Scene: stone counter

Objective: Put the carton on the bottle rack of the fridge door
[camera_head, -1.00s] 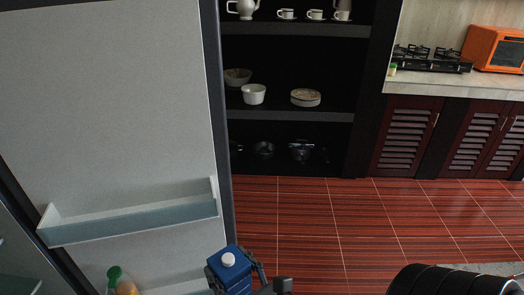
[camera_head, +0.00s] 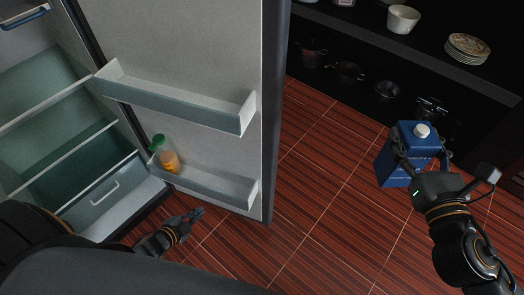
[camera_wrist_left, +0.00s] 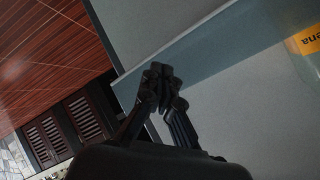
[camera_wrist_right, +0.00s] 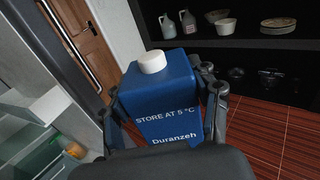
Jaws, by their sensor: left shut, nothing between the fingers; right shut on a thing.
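The blue carton (camera_head: 397,165) with a white cap is held upright by my right gripper (camera_head: 420,160), to the right of the open fridge door (camera_head: 185,45). In the right wrist view the carton (camera_wrist_right: 165,100) sits between the fingers. The door's lower bottle rack (camera_head: 205,185) holds a bottle (camera_head: 166,155) with a green cap and orange contents at its left end; its right part is empty. An upper rack (camera_head: 175,103) is empty. My left gripper (camera_head: 199,213) is shut and empty, low near the lower rack; in the left wrist view its fingertips (camera_wrist_left: 160,78) meet.
The open fridge interior (camera_head: 60,110) with shelves and a drawer is at the left. A dark shelf unit (camera_head: 440,55) with bowls, plates and pots stands behind the carton. Red tiled floor (camera_head: 310,210) is clear between the door and the carton.

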